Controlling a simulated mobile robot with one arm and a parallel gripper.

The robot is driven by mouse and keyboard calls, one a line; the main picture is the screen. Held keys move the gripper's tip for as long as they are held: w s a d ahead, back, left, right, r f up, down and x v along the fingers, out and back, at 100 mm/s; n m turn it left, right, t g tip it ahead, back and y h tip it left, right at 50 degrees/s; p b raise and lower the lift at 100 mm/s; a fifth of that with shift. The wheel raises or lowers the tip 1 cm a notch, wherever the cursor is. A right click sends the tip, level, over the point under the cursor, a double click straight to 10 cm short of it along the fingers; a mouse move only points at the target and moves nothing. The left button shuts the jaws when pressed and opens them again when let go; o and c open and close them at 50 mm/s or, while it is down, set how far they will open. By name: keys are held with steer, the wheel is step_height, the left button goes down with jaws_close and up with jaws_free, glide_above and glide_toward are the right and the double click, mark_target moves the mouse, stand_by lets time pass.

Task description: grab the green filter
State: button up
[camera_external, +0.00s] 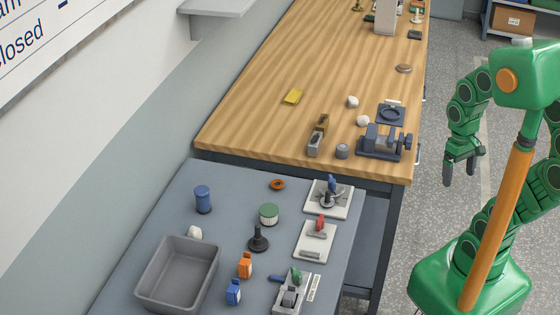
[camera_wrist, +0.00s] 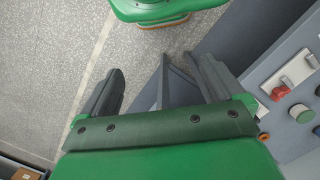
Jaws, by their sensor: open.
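The green filter (camera_external: 268,214) is a short upright cylinder with a green top and a pale ribbed side. It stands on the grey table near its middle. In the wrist view a green-topped round thing (camera_wrist: 301,113), likely the filter, shows at the right edge. My gripper (camera_external: 461,172) hangs over the floor to the right of the tables, well away from the filter. In the wrist view its two fingers (camera_wrist: 160,75) are spread apart with nothing between them.
Around the filter stand a black knobbed piece (camera_external: 258,240), an orange ring (camera_external: 277,184), a blue cylinder (camera_external: 203,200) and white fixture plates (camera_external: 312,250). A grey bin (camera_external: 150,292) lies front left. The wooden bench (camera_external: 240,125) adjoins behind. Floor separates my gripper from the tables.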

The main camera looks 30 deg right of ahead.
mark_target(267, 212)
steer(key=w+a+f+m+g+y, duration=0.15)
steer(key=w+a+m+y, duration=0.4)
steer(key=a, duration=0.95)
steer(key=w+a+f+m+g+y, duration=0.1)
steer(key=w+a+f+m+y, duration=0.2)
steer(key=w+a+y, duration=0.8)
steer(key=w+a+f+m+t+h, duration=0.1)
steer(key=w+a+f+m+t, duration=0.1)
steer(key=w+a+f+m, duration=0.2)
steer(key=w+a+f+m+t+h, duration=0.1)
steer(key=w+a+f+m+t, duration=0.2)
steer(key=w+a+f+m, duration=0.1)
steer(key=w+a+f+m+t+h, duration=0.1)
steer(key=w+a+f+m+t, duration=0.1)
steer(key=w+a+f+m, duration=0.2)
steer(key=shift+w+a+f, duration=0.8)
steer(key=shift+w+a, duration=0.1)
steer(key=shift+w, duration=0.15)
steer(key=shift+x, duration=3.8)
steer(key=c, duration=1.1)
steer(key=shift+c, duration=0.2)
